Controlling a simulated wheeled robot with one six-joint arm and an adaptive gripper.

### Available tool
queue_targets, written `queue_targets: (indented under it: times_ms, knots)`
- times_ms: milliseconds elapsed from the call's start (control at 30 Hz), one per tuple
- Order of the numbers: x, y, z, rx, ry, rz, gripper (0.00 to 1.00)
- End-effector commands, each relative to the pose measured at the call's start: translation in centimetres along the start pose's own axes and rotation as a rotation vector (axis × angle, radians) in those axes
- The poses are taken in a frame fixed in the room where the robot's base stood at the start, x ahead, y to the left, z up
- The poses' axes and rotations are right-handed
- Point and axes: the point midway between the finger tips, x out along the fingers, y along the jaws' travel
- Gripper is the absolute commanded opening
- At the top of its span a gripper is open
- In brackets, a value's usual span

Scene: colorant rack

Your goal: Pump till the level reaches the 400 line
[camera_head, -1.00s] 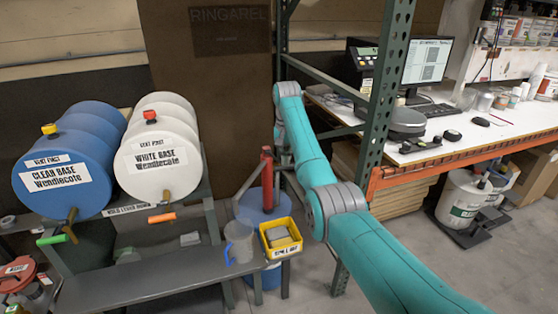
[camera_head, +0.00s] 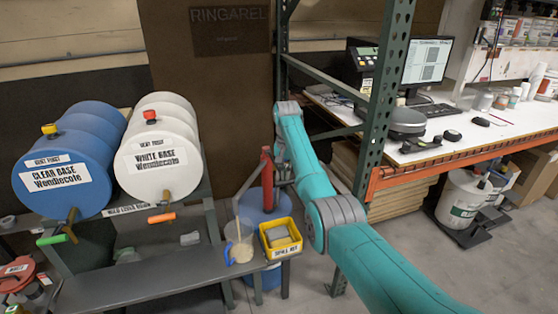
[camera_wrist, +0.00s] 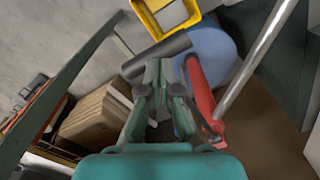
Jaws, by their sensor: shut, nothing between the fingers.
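The red pump (camera_head: 267,180) stands upright on a blue drum (camera_head: 252,207), and its slanting pipe (camera_head: 247,184) leads down to a clear jug (camera_head: 232,232) with a blue handle. Beige liquid (camera_head: 243,253) shows in the jug; its level and the 400 line are too small to read. My gripper (camera_head: 284,172) is beside the pump, small and partly hidden in the head view. In the wrist view my gripper (camera_wrist: 166,72) is shut and empty. A dark cylindrical bar (camera_wrist: 150,58) crosses just beyond the fingertips, and the red pump part (camera_wrist: 202,95) is right of them; contact is unclear.
A yellow spill kit tray (camera_head: 268,249) sits right of the jug on the grey bench (camera_head: 150,285). Blue and white base drums (camera_head: 60,165) lie on a rack at left. A green rack post (camera_head: 384,100) stands close right of my arm.

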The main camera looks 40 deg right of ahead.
Motion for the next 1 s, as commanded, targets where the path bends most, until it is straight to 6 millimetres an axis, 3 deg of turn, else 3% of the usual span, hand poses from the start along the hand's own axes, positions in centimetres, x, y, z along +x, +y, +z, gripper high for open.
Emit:
queue_targets:
  times_ms: [1000]
  knots:
    - [6.3, 0.0, 0.1, 0.000, -0.003, 0.001, 0.00]
